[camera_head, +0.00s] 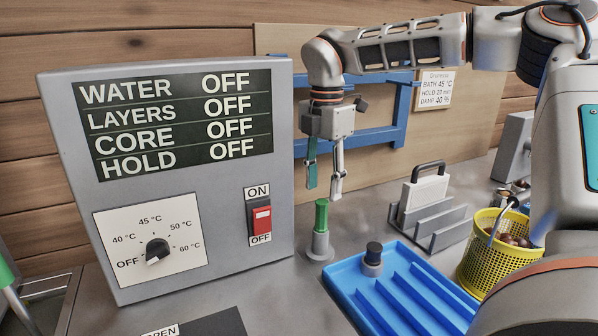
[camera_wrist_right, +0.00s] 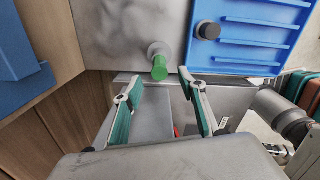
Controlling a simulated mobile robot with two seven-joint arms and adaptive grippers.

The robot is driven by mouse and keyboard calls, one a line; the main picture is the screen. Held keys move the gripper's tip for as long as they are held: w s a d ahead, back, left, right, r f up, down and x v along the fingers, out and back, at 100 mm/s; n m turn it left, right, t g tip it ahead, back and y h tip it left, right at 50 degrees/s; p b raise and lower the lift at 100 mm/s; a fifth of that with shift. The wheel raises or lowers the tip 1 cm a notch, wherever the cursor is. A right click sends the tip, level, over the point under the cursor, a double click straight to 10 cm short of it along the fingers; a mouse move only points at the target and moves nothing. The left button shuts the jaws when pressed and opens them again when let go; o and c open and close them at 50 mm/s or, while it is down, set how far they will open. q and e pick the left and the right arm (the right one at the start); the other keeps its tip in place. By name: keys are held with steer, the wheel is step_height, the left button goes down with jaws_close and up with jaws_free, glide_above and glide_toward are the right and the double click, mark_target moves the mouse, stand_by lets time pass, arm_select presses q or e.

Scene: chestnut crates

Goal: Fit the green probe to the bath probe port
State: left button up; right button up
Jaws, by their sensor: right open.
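The green probe (camera_head: 321,214) stands upright in a round grey holder (camera_head: 319,246) on the metal bench, between the control box and the blue tray. It also shows in the right wrist view (camera_wrist_right: 159,69). My right gripper (camera_head: 323,191) points down just above the green probe, its two fingers apart and nothing held between them. In the wrist view the probe's green top appears between and just beyond the fingertips. I cannot make out the bath probe port for certain. My left gripper is not in view.
The grey control box (camera_head: 280,200) stands close on the left, its display lines all OFF. A blue ribbed tray (camera_head: 425,300) with a dark-topped grey piece (camera_head: 373,258) lies to the right. A grey rack (camera_head: 437,232) and a yellow basket (camera_head: 479,263) of chestnuts stand beyond.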

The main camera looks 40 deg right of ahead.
mark_target(322, 201)
steer(key=shift+w+f, duration=0.1)
steer(key=shift+w, duration=0.05)
step_height(322, 201, down, 6)
steer(key=shift+r+b, duration=0.15)
steer(key=shift+b, duration=0.15)
steer(key=shift+f, duration=0.9)
jaws_close()
steer(key=c, duration=0.9)
jaws_free()
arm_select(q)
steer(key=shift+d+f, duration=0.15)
arm_select(e)
jaws_close()
steer(key=shift+r, duration=0.65)
